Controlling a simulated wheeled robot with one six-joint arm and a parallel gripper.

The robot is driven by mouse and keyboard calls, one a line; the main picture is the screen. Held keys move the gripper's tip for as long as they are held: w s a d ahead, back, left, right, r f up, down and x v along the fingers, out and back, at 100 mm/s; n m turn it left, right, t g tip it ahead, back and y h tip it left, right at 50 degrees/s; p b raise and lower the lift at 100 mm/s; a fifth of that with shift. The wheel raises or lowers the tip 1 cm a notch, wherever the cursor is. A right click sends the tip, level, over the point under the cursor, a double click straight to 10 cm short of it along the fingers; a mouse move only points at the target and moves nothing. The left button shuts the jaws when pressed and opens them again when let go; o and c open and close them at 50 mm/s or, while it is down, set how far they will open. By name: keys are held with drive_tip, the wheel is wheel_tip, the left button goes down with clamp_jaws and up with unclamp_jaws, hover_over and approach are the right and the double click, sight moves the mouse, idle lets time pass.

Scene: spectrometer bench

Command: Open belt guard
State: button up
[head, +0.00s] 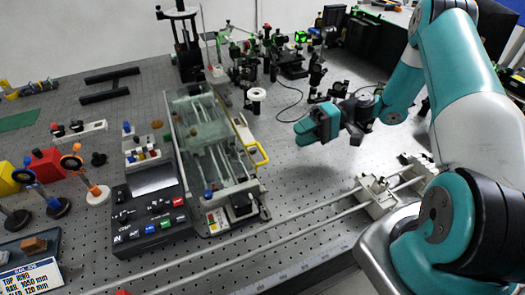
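The belt guard (209,137) looks like a clear greenish cover over the rails of a long stage unit in the middle of the bench. It appears to lie down over the unit. A yellow handle (257,154) sticks out at the unit's right side; I cannot tell if it belongs to the guard. My gripper (308,130) hangs in the air to the right of the unit, apart from the handle. It points left, and nothing shows in it. Its fingers are too small and side-on to tell their opening.
A dark control box (150,212) with coloured buttons stands left of the unit. Long rails (290,232) with a pale carriage (378,196) cross the front right. Optics (290,62) crowd the back. Bare perforated bench (305,178) lies below my gripper.

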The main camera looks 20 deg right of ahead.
sight(263, 152)
drive_tip(key=p+x, duration=0.4)
drive_tip(key=x, duration=0.6)
drive_tip(key=shift+a+r, duration=0.1)
drive_tip(key=shift+a, duration=0.15)
drive_tip(key=shift+a+f, duration=0.2)
drive_tip(key=shift+a, duration=0.2)
drive_tip(key=shift+c, duration=0.2)
clamp_jaws()
